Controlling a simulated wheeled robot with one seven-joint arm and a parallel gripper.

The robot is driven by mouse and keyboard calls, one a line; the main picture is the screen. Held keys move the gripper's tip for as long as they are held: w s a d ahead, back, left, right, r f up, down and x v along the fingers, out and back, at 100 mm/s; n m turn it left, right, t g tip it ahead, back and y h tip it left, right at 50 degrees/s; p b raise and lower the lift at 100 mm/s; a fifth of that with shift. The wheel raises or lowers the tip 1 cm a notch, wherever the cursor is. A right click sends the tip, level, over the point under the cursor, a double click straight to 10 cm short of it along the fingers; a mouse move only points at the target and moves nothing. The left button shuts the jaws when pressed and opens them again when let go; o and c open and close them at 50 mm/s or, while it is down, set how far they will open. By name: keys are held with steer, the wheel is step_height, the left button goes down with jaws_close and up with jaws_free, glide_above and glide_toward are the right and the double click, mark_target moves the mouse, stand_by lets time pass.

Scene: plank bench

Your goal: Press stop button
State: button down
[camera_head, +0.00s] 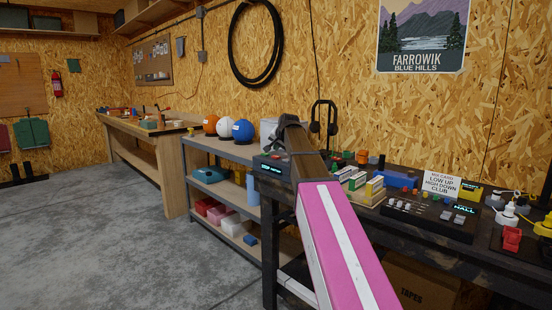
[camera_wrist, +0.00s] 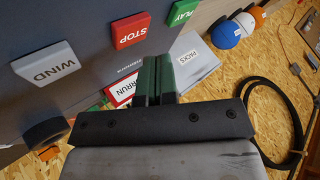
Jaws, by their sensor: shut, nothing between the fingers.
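The red STOP button (camera_wrist: 128,29) sits on a dark grey panel (camera_wrist: 95,75) in the wrist view. A green PLAY button (camera_wrist: 182,11) is to its right and a white WIND button (camera_wrist: 45,65) to its left. My gripper (camera_wrist: 156,62) has its dark green fingers shut and empty. In the picture its fingertips are just below and right of the STOP button; a gap shows, but its depth is hard to judge. In the head view, a dark device with a lit display (camera_head: 272,165) stands at the bench's left end, partly hidden by my arm.
The dark plank bench (camera_head: 400,220) holds small boxes (camera_head: 374,187), a white sign (camera_head: 440,184) and a keypad panel (camera_head: 425,212). A grey shelf with balls (camera_head: 242,130) stands left of it. A white box marked RACKS (camera_wrist: 195,58) lies close beyond my fingers. The floor at left is clear.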

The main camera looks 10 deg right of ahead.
mark_target(277, 157)
steer(key=shift+r, duration=2.2)
